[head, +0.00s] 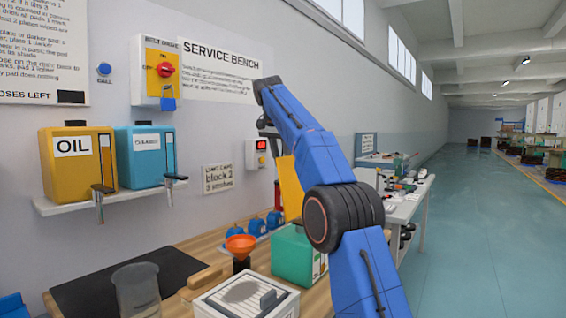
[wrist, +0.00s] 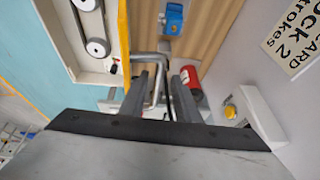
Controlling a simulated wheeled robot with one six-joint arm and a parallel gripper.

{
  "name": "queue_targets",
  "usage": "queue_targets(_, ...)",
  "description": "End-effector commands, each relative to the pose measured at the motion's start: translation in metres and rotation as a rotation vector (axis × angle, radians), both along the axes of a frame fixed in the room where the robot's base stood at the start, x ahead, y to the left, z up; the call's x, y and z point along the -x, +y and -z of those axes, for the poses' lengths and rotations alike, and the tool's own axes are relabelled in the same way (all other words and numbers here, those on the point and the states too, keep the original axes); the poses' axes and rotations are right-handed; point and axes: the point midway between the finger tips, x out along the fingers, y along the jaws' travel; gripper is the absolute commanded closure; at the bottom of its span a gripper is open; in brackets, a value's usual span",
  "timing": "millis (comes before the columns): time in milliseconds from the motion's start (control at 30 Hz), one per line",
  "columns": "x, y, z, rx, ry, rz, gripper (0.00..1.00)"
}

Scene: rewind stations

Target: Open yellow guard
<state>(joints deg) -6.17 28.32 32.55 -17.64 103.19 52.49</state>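The yellow guard (head: 290,188) is a flat panel standing out beside the bench, partly hidden behind my arm in the head view. In the wrist view the guard (wrist: 124,62) shows nearly edge-on, swung away from a white housing with belt pulleys (wrist: 97,46). A bent grey metal handle (wrist: 148,57) comes off the guard. My gripper (wrist: 160,82) has its two dark fingers apart, one on each side of the handle bar, with some gap visible. Whether a finger touches the bar I cannot tell. The fingertips are hidden in the head view.
A red cylinder (wrist: 190,82) stands close by the right finger. The bench holds a green can (head: 292,252), an orange funnel (head: 240,242) and several blue parts (head: 257,226). A wall box with a red light (head: 259,151) is left of my arm.

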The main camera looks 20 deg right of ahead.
Motion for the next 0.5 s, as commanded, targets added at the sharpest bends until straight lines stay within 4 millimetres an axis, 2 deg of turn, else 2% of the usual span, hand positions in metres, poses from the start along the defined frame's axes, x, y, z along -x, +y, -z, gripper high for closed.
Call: queue_targets(500,0.006,0.006,-0.022,0.001,-0.002,0.001,0.71)
